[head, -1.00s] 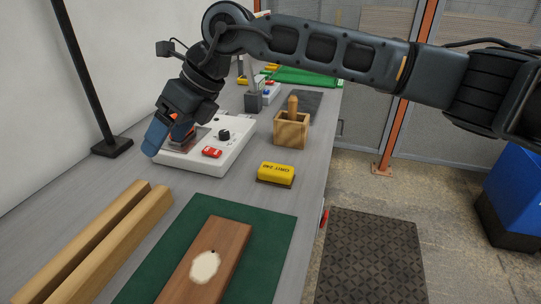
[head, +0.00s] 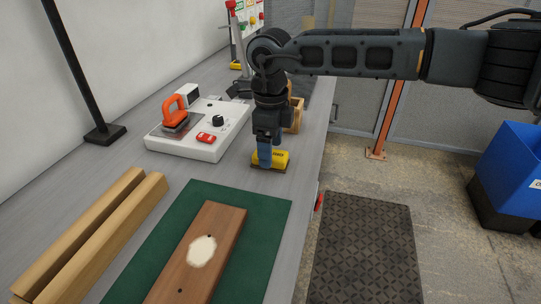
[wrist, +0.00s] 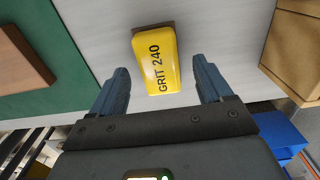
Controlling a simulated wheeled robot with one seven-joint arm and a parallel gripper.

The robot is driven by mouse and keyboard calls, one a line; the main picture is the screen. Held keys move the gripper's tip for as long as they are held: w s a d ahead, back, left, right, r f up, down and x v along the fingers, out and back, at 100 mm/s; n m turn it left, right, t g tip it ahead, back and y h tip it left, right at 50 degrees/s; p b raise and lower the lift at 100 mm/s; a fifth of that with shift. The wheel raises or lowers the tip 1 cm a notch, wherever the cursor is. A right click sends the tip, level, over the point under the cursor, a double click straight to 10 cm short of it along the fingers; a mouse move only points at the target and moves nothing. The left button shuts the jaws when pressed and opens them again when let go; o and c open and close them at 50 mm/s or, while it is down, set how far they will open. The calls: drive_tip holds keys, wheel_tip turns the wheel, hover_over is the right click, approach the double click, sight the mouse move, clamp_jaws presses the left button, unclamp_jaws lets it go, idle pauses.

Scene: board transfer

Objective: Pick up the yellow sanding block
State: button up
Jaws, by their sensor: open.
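The yellow sanding block (head: 283,160) lies on the grey bench, to the right of the white control unit. In the wrist view the block (wrist: 155,58), marked "GRIT 240", lies between and ahead of my two open fingers. My gripper (head: 266,158) points down at the block in the head view, and its blue fingers cover part of the block's left side. In the wrist view my gripper (wrist: 160,85) is open, with space between each finger and the block. I cannot tell whether a finger touches it.
A white unit (head: 215,147) with an orange-handled tool (head: 175,115) stands left of my gripper. A wooden box (head: 296,118) is close behind it. In front lie a green mat (head: 262,215) with a brown board (head: 223,235) and two wooden rails (head: 100,235).

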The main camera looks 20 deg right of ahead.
drive_tip(key=shift+f, duration=0.5)
drive_tip(key=c, duration=1.2)
drive_tip(key=shift+r, duration=0.1)
drive_tip(key=shift+r, duration=0.45)
wheel_tip(320, 180, up, 3)
drive_tip(key=shift+f+b, duration=0.2)
drive_tip(key=shift+b, duration=0.2)
drive_tip(key=s+d+r, duration=0.2)
drive_tip(key=d, duration=0.1)
drive_tip(key=s+d+r+b, duration=0.1)
drive_tip(key=s+d+r, duration=0.1)
drive_tip(key=d+r, duration=0.1)
drive_tip(key=s+d+r, duration=0.2)
drive_tip(key=d, duration=0.2)
drive_tip(key=shift+r+b, duration=0.2)
drive_tip(key=shift+b, duration=0.15)
